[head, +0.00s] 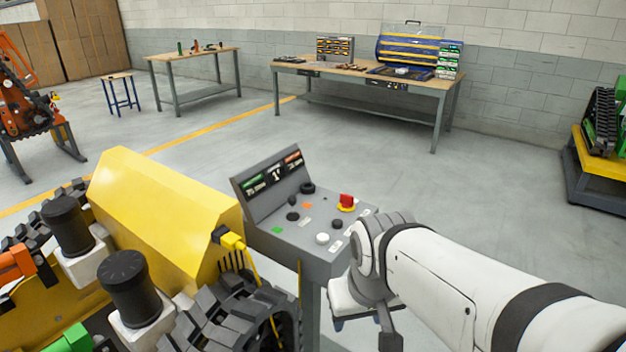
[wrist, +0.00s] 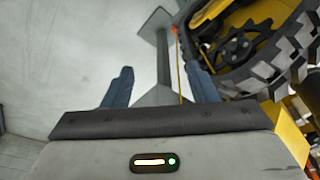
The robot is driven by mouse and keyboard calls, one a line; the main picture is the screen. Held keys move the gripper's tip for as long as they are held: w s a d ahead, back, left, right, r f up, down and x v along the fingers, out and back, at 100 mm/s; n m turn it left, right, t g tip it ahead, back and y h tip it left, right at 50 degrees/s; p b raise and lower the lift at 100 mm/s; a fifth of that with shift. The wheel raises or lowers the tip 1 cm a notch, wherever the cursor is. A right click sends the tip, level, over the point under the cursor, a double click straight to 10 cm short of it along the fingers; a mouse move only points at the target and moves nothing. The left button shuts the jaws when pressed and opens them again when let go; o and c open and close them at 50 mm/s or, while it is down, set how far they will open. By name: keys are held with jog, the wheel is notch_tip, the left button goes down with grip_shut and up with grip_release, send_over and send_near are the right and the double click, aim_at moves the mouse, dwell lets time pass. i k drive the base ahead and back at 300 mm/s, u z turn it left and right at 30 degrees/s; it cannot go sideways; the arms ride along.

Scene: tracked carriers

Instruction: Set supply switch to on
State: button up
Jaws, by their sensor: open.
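A grey control console (head: 318,262) stands on a post beside the yellow tracked carrier (head: 165,205). Its sloped top has a red button on a yellow base (head: 346,202), several black knobs, a white knob (head: 322,238), and small green and orange parts. Labels there are too small to read, so I cannot tell which control is the supply switch. My gripper (wrist: 162,88) is open and empty in the wrist view, its two fingers pointing at the floor and the console's post (wrist: 163,60). In the head view my arm's end is just right of the console, partly hidden by my wrist.
A yellow plug and cable (head: 232,241) join the carrier near the console's left side. The carrier's black track (wrist: 255,55) is close to my right finger in the wrist view. Workbenches (head: 365,78) stand far back. The floor behind the console is clear.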

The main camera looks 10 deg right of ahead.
aim_at(347, 201)
jog(key=z, duration=0.85)
jog(key=k, duration=1.2)
jog(key=z, duration=1.2)
jog(key=i, duration=0.45)
jog(key=u, duration=0.6)
jog(key=i, duration=1.35)
jog(key=u, duration=1.45)
jog(key=i, duration=0.65)
jog(key=u, duration=0.15)
jog(key=k, duration=0.8)
jog(key=u, duration=0.2)
jog(key=i, duration=0.75)
